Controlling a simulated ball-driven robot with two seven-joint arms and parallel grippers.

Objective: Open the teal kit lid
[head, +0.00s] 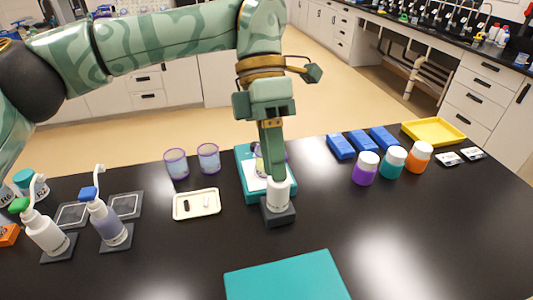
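A flat teal panel (288,280), which looks like the teal kit's closed lid, lies at the bottom middle of the head view, cut off by the frame edge. My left gripper (273,165) points down at mid-table, behind and apart from this panel. Its fingers are over a white bottle (279,196) on a dark square base (279,215) and hide the bottle's top. I see the fingers edge-on, so I cannot tell whether they are open or shut. My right gripper is not in view.
Behind the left gripper is a teal-edged tray (246,184) with a cup on it. Two pump bottles (47,236) (108,222) stand left; a cream tray (197,204) lies nearer the middle. Capped jars (365,173) stand right. The table right of the teal panel is clear.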

